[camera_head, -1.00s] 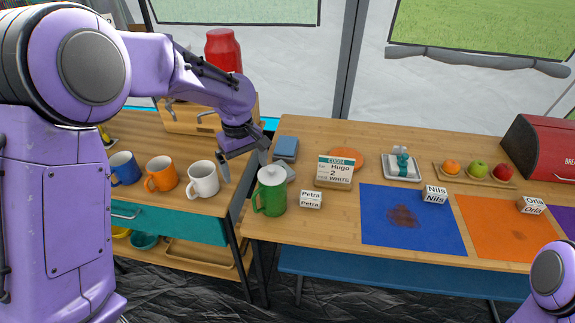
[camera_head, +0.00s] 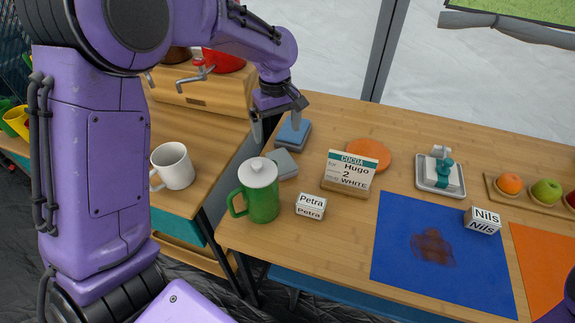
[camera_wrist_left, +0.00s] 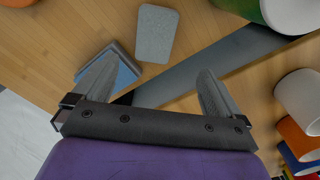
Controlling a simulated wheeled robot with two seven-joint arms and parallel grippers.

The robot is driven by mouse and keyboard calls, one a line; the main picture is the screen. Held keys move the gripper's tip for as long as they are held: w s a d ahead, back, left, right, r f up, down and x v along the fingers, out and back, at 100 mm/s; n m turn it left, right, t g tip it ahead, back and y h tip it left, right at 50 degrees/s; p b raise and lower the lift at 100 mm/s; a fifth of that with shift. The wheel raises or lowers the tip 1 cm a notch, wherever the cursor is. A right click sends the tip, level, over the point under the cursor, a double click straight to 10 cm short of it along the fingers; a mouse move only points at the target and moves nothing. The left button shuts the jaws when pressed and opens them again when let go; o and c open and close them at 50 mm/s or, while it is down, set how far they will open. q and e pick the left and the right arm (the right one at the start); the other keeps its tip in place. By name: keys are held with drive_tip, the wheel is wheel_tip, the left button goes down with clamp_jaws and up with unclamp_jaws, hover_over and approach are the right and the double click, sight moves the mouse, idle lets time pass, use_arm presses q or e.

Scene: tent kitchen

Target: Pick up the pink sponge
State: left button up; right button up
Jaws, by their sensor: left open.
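I see no clearly pink sponge in either view. A flat grey block (camera_head: 282,164) lies at the left end of the table behind the green mug; it also shows in the wrist view (camera_wrist_left: 156,33). A stack of flat blue pieces (camera_head: 293,133) lies just behind it and shows in the wrist view (camera_wrist_left: 127,72), partly behind a finger. My left gripper (camera_head: 276,131) is open and empty, fingers down, above the table's left end near the blue stack. In the wrist view the gripper (camera_wrist_left: 160,66) has both fingers apart with nothing between them. My right gripper is not in view.
A green lidded mug (camera_head: 262,198), a Petra card (camera_head: 310,206) and a cocoa sign (camera_head: 350,172) stand in front and to the right. A white mug (camera_head: 173,166) stands on the left counter, across a gap. A blue mat (camera_head: 400,258) lies on the right.

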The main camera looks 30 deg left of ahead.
sight(281, 160)
use_arm(q)
drive_tip(key=f, duration=0.3)
drive_tip(key=f+b, duration=0.1)
drive_tip(key=f, duration=0.7)
drive_tip(key=shift+w+d+b, duration=0.35)
drive_tip(key=shift+w, duration=0.05)
drive_tip(key=c, duration=1.2)
wheel_tip(281, 160, up, 10)
drive_tip(key=p, duration=0.1)
drive_tip(key=shift+p, duration=0.4)
